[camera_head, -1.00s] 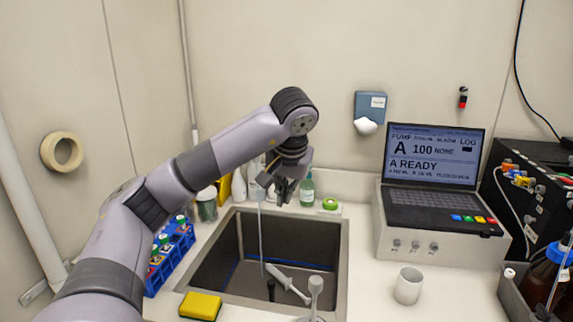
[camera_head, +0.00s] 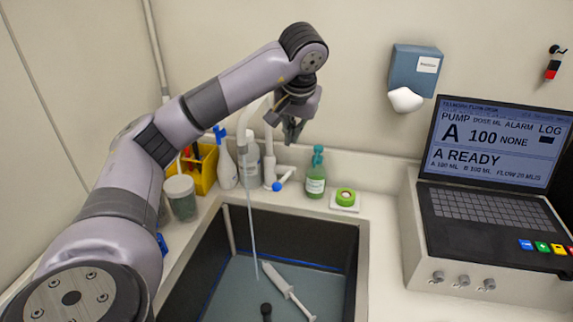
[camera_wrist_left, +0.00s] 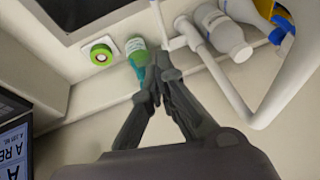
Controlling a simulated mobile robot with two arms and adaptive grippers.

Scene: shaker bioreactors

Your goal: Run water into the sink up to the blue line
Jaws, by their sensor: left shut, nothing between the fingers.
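The sink (camera_head: 361,245) is a dark basin with a pale rim. A thin water stream (camera_head: 252,235) falls from the white tap spout (camera_head: 246,118) into it. A grey-blue surface that looks like water (camera_head: 225,290) spreads across the basin, close to the blue line (camera_head: 208,272) on the walls; the exact gap cannot be told. A blue knob (camera_head: 278,187) sits at the tap's base. My left gripper (camera_head: 293,142) is shut and empty, raised above the counter behind the sink, right of the spout. Its fingertips also show in the left wrist view (camera_wrist_left: 156,88). My right gripper is out of view.
A syringe (camera_head: 283,286) and a black object (camera_head: 266,310) are in the sink. A green bottle (camera_head: 316,178) and green tape roll (camera_head: 345,197) stand behind it. White bottles (camera_head: 226,165) and a jar (camera_head: 181,197) stand at left. A laptop-topped pump (camera_head: 480,240) is at right.

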